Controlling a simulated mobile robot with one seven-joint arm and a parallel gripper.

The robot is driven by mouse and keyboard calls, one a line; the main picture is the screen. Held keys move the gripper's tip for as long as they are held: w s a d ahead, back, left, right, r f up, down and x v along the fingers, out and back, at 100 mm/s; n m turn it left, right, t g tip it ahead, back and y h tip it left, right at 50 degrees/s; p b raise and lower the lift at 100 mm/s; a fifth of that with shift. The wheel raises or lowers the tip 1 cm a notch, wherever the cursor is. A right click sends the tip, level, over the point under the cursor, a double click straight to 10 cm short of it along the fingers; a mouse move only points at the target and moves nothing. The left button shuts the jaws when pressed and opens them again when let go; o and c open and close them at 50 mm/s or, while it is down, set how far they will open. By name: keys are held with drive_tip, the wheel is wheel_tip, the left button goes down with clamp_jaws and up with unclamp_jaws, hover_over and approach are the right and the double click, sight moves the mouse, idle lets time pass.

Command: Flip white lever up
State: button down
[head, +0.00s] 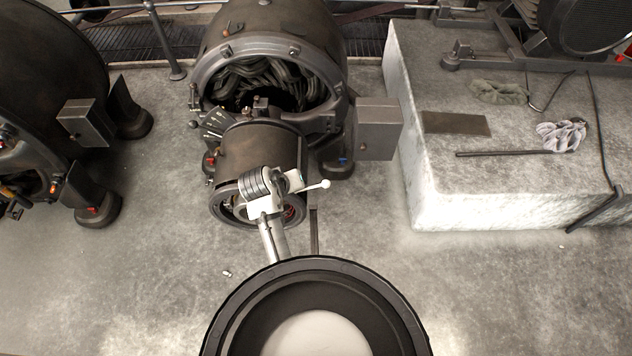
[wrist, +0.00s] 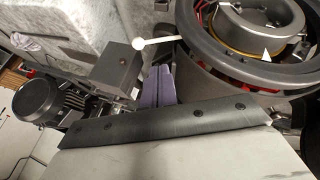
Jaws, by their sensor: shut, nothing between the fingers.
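The white lever (wrist: 160,41) is a thin rod with a round ball at its tip. In the wrist view it sticks out leftward from beside the round dynamo end, roughly level in the picture. In the head view the lever (head: 314,187) points right from the dynamo's front, and my wrist covers its left end. My gripper (wrist: 157,84) shows as purplish-grey fingers, shut and empty. In the wrist view the fingertips are just below the rod; I cannot tell whether they touch it. In the head view my wrist hides most of the fingers.
The belt dynamo (head: 262,150) stands in front of me with a grey box (head: 378,128) on its right side. A pale stone plinth (head: 470,210) with rods and rags lies to the right. Another dynamo (head: 50,80) stands at left. The floor between is mostly clear.

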drive_tip(key=shift+w+f, duration=0.1)
drive_tip(key=d+r+p+x, duration=0.1)
drive_tip(key=d+x, duration=0.1)
drive_tip(key=x, duration=1)
drive_tip(key=shift+w+d, duration=0.2)
drive_tip(key=shift+d, duration=0.2)
drive_tip(key=shift+f, duration=0.1)
drive_tip(key=shift+y, duration=0.6)
drive_tip(key=shift+d+f+p, duration=0.1)
drive_tip(key=shift+d+f, duration=0.45)
drive_tip(key=shift+d, duration=0.25)
drive_tip(key=shift+d+f+p, duration=0.15)
drive_tip(key=shift+d+f, duration=0.4)
drive_tip(key=shift+d, duration=0.25)
drive_tip(key=shift+d+f+p, duration=0.1)
drive_tip(key=shift+d+f, duration=0.45)
drive_tip(key=shift+d, duration=0.2)
drive_tip(key=shift+s, duration=0.1)
